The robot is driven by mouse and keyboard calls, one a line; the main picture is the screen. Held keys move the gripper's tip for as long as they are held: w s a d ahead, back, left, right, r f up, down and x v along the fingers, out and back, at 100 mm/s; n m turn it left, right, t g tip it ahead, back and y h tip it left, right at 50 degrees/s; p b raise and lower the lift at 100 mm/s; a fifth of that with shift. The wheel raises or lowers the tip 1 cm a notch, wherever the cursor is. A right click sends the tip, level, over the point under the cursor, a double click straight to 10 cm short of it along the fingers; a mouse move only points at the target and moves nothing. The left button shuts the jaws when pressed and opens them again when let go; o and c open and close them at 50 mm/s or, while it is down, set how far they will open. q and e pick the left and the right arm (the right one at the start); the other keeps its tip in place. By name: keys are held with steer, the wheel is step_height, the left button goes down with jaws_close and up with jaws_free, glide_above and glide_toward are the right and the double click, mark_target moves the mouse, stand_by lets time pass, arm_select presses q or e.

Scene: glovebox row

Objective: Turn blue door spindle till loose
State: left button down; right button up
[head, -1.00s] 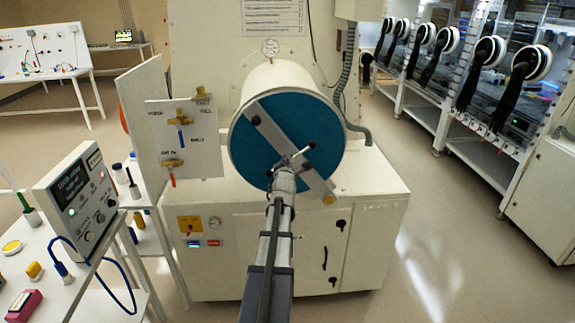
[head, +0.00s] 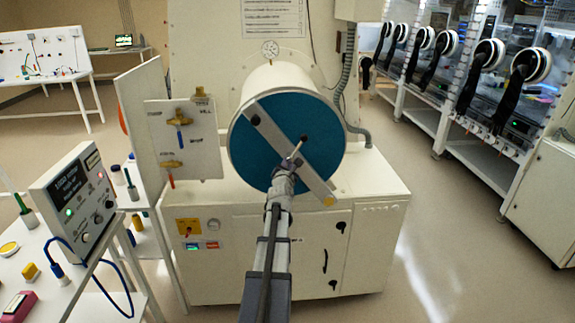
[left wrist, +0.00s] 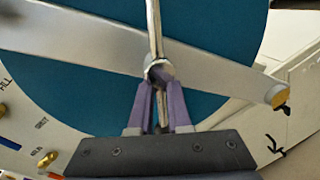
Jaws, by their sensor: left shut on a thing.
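The blue door (head: 252,163) is a round disc closing the front of a white cylindrical chamber. A grey bar (head: 270,138) crosses it diagonally, from upper left to lower right. The spindle (head: 297,149) sits at the middle of this bar, with a thin metal cross handle, steeply tilted in the head view. My left gripper (head: 285,173) is at the handle's lower end. In the left wrist view its purple fingers (left wrist: 160,100) are closed around the lower arm of the spindle handle (left wrist: 155,28), just below the hub. My right gripper is not in view.
A valve panel (head: 185,140) with brass fittings stands left of the door. A gauge (head: 270,49) is above the chamber. A white cabinet (head: 370,215) is below. A bench with a control box (head: 75,195) stands at the left. The floor at right is clear.

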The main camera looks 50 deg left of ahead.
arm_select(q)
steer(key=c, duration=0.9)
jaws_free()
steer(key=shift+o, duration=0.2)
steer(key=v, duration=0.7)
steer(key=shift+s+d+p, duration=0.25)
steer(key=shift+d+p, duration=0.05)
steer(key=shift+p, duration=0.05)
